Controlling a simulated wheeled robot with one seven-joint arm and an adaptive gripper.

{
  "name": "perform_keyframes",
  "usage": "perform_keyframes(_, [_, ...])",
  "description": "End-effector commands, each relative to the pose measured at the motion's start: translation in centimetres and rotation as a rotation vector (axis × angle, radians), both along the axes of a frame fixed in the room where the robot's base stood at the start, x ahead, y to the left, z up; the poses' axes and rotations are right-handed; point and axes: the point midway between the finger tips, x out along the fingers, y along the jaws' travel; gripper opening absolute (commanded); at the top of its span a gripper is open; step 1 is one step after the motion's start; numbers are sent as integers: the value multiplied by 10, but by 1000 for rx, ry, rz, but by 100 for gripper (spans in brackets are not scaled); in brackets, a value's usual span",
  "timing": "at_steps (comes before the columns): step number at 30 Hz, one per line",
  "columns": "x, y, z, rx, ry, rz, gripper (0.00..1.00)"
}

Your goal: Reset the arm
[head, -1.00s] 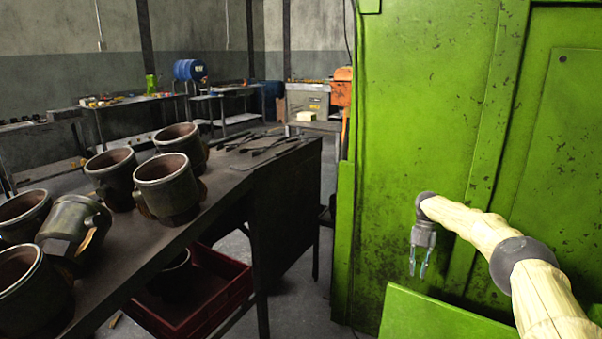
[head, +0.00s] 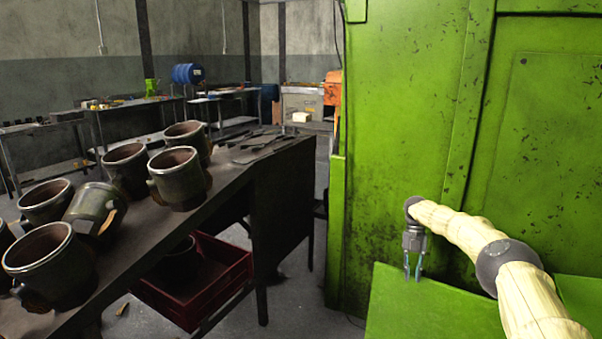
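My arm reaches in from the lower right in the head view, in a pale sleeve with dark grey joints. It is bent, with the forearm extended up and to the left. My gripper (head: 413,268) hangs down from its end in front of the green press panel. Its two thin fingers are apart with nothing between them. The gripper is above a lower green plate (head: 415,305) and appears clear of it.
The large green press (head: 400,130) fills the right side. A dark table (head: 225,195) at left carries several metal cups (head: 178,180) and some tongs (head: 265,145). A red crate (head: 195,310) sits underneath. Open floor (head: 300,290) lies between table and press.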

Motion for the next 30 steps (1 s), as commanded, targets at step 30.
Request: perform_keyframes(30, [-89, 95, -177, -630, 23, 1457, 19])
